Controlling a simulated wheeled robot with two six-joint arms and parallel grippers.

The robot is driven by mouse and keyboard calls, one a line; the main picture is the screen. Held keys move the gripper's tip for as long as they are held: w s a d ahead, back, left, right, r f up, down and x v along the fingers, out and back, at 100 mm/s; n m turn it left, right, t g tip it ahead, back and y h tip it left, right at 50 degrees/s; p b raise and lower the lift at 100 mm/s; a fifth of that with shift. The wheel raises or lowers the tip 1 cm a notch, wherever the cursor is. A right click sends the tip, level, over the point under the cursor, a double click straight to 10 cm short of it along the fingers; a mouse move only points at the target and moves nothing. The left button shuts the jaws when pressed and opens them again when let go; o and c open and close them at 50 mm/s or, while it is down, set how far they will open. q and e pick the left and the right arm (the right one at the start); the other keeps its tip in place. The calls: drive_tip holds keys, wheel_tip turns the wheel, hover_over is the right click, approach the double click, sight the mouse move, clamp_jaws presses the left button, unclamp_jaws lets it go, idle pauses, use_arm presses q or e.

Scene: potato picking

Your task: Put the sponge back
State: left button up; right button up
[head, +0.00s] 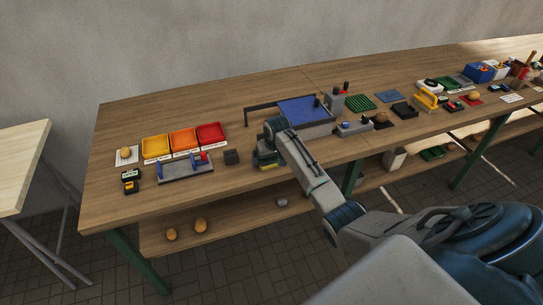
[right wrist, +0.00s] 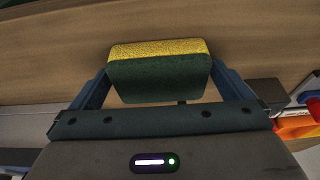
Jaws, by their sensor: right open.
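The sponge (right wrist: 158,75), yellow on one face and dark green on the other, lies between the two blue fingers of my right gripper (right wrist: 160,72) in the right wrist view. The fingers stand wide apart at its two ends, and the gripper is open; I cannot tell if they touch it. In the head view the sponge (head: 267,166) shows partly below my right gripper (head: 268,158), near the front edge of the workbench (head: 228,183). The gripper and arm hide part of it. My left gripper is not in view.
Left of the sponge are a dark block (head: 231,157), a grey fixture (head: 186,173) and yellow, orange and red bins (head: 211,133). Behind it is a blue panel (head: 302,110) with a dark frame. Several items crowd the bench to the right. A lower shelf (head: 235,205) holds potatoes.

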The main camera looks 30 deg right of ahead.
drive_tip(key=b+v, duration=0.2)
drive_tip(key=v, duration=1)
drive_tip(key=shift+s+r, duration=0.1)
drive_tip(key=shift+r, duration=0.05)
